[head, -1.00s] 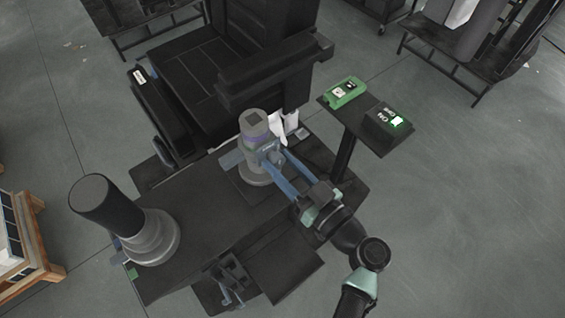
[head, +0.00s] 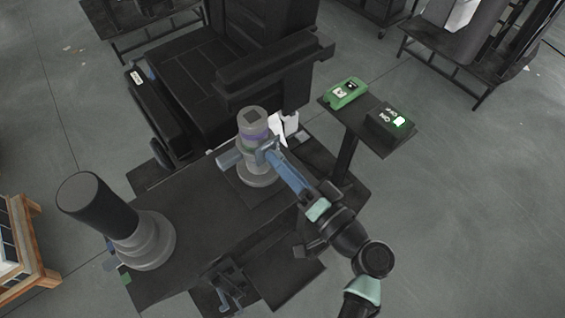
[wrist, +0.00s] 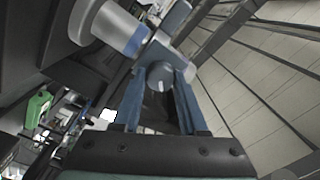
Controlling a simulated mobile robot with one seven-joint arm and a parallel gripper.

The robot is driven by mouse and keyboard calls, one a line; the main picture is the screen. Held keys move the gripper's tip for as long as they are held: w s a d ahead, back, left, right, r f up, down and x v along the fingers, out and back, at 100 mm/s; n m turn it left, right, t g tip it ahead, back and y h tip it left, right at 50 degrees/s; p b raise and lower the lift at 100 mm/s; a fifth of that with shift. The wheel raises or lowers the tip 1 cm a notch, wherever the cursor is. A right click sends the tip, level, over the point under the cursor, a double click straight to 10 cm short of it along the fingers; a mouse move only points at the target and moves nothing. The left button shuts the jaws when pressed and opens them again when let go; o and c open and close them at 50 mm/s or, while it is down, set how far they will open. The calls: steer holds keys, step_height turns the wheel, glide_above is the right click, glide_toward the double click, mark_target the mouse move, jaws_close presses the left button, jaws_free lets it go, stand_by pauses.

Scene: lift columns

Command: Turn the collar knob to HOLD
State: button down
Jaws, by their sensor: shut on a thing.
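The grey lift column (head: 252,122) with a purple band stands upright on a round base on the dark bench. A round grey collar knob (wrist: 160,76) with a pale mark shows between my fingertips in the wrist view. My gripper (head: 268,152) reaches the column's near right side and is shut on the knob. Its blue fingers (wrist: 158,88) lie on both sides of the knob. In the wrist view the column (wrist: 112,28) runs tilted at the upper left. In the head view the fingers hide the knob, and I cannot read any HOLD marking.
A second column with a black sleeve (head: 97,203) stands at the bench's left end. A white paper (head: 283,127) is behind the lift column. A pedestal at right carries a green box (head: 346,93) and a black box (head: 388,123) with a lit green patch. Dark machinery stands behind.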

steer(key=shift+m+p, duration=0.9)
steer(key=shift+m, duration=3.2)
steer(key=shift+c, duration=2.2)
jaws_free()
steer(key=shift+f, duration=0.1)
steer(key=b+v, duration=0.2)
steer(key=v, duration=1.1)
steer(key=shift+b, duration=0.35)
steer(key=shift+a, duration=0.1)
